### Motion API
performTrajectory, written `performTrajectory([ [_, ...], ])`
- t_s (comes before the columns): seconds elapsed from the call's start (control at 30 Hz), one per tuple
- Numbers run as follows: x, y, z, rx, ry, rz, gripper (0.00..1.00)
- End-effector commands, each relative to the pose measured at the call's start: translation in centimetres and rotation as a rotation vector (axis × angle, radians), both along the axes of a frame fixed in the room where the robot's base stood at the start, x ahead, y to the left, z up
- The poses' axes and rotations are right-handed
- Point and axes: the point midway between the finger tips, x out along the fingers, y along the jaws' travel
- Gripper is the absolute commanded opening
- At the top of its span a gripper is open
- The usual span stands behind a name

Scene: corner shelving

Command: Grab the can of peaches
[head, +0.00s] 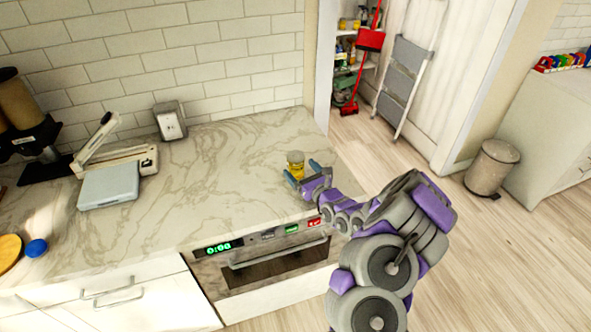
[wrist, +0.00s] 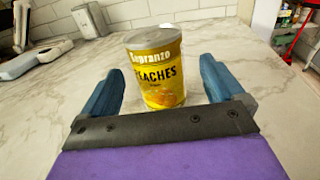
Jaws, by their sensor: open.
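The can of peaches (head: 295,163) stands upright on the marble counter near its right end in the head view. My gripper (head: 304,172) is low over the counter at the can. In the wrist view its two blue fingers (wrist: 158,85) are open, one to the left and one to the right of the can. A gap shows between the can and each finger. The can's lower part is in view, and its back is hidden.
The marble counter (head: 225,165) is clear around the can. A white box-like device (head: 170,121) stands by the tiled wall, and a light blue flat item (head: 108,186) lies at left. An oven (head: 265,262) with a lit display is below the counter. A trash bin (head: 492,167) stands on the floor.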

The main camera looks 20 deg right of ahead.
Motion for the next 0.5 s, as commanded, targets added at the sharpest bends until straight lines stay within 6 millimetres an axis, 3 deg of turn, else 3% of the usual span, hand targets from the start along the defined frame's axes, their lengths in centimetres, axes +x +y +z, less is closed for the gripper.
performTrajectory([
  [0.17, 0.9, 0.2, 0.1, -0.002, -0.001, 0.000, 0.95],
  [0.5, 4.9, 1.2, 0.4, -0.003, 0.000, 0.002, 0.95],
])
